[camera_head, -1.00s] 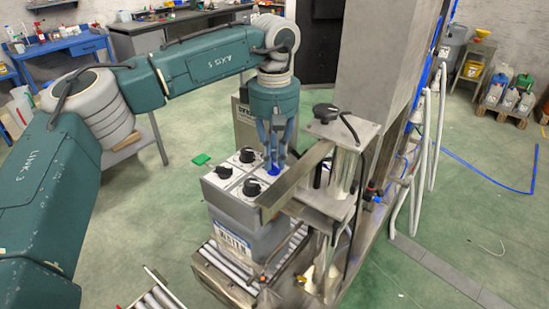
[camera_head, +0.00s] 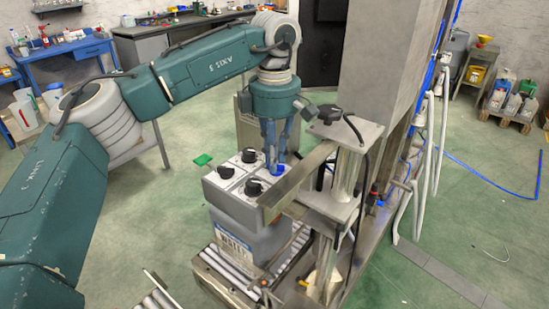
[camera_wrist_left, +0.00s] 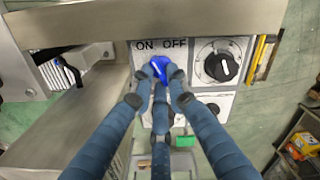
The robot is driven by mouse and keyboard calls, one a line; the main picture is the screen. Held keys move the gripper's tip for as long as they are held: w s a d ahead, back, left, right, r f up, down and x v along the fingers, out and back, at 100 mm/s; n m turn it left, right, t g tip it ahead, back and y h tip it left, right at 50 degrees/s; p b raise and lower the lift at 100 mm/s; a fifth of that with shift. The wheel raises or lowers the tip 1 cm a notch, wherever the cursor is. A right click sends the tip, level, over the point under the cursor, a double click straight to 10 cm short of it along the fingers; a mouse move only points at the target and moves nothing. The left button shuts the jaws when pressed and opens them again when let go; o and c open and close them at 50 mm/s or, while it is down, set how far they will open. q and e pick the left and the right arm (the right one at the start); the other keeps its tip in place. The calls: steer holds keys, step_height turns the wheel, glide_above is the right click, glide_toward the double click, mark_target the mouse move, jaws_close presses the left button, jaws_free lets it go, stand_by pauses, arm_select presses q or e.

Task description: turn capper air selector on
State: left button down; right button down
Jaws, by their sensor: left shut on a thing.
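The capper air selector is a blue knob (camera_head: 277,169) on the top face of a grey control box (camera_head: 235,209). In the left wrist view the blue knob (camera_wrist_left: 159,65) sits just below the printed words ON and OFF (camera_wrist_left: 160,44). My left gripper (camera_head: 274,163) points down from above, its blue-grey fingers closed around the knob. The fingertips (camera_wrist_left: 158,76) hide part of the knob, so its exact pointing direction is hard to tell. My right gripper is in neither view.
Black dials (camera_head: 253,186) share the box top; one dial (camera_wrist_left: 221,66) is right of the selector. A metal rail (camera_head: 295,181) runs close beside the gripper. A bracket with a black hand knob (camera_head: 327,114) stands to the right, and roller tracks (camera_head: 229,273) lie below.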

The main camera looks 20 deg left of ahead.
arm_select(q)
steer(key=shift+r+n, duration=0.15)
steer(key=shift+n, duration=0.15)
steer(key=c, duration=1.7)
jaws_free()
step_height(320, 180, up, 12)
steer(key=shift+d, duration=0.1)
